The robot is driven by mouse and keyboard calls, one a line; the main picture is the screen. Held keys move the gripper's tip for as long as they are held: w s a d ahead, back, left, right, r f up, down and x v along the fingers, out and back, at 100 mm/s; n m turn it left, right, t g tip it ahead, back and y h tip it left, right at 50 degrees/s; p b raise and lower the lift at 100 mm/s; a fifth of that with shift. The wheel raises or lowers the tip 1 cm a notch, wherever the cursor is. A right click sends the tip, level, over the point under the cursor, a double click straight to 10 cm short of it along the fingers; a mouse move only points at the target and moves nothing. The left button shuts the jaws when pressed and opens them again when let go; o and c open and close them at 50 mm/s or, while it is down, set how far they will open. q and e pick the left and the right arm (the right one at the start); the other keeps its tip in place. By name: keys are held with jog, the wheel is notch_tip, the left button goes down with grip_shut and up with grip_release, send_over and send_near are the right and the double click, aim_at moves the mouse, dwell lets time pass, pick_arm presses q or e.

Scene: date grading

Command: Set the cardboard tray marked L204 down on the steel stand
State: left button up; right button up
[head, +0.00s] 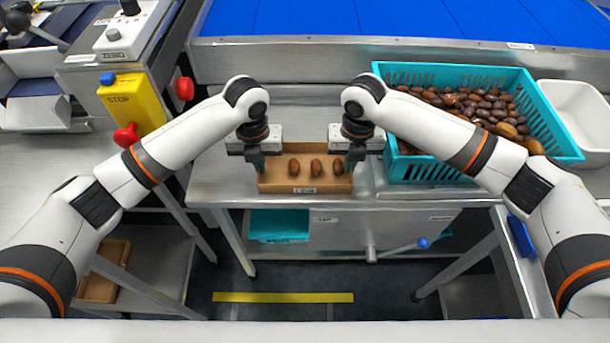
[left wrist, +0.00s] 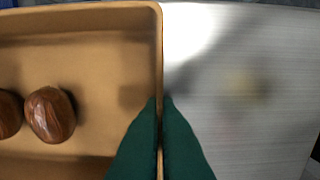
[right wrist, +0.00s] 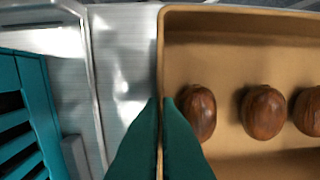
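The cardboard tray (head: 305,185) is a shallow brown box with three brown dates in a row. A small white label is on its front wall, too small to read surely. My left gripper (head: 259,160) is shut on the tray's left wall; the left wrist view shows green fingers (left wrist: 161,115) on both sides of that wall. My right gripper (head: 351,160) is shut on the right wall, its fingers (right wrist: 161,115) also straddling it. The tray is level over the steel surface (head: 225,180) in the middle; I cannot tell whether it touches.
A teal crate (head: 400,168) full of dates stands right of the tray, with a white bin (head: 580,115) beyond it. A yellow stop box (head: 132,105) with red knobs is at left. A blue belt (head: 400,18) runs behind. Steel left of the tray is bare.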

pick_arm(q)
jog(key=o, duration=0.4)
pick_arm(e)
jog(key=o, duration=0.4)
pick_arm(q)
jog(key=shift+o, duration=0.2)
pick_arm(e)
jog(key=shift+o, duration=0.2)
jog(key=shift+r, duration=0.2)
pick_arm(q)
notch_tip(320, 180, up, 12)
pick_arm(e)
notch_tip(320, 180, up, 12)
jog(key=shift+f, duration=0.15)
jog(key=shift+f, duration=0.1)
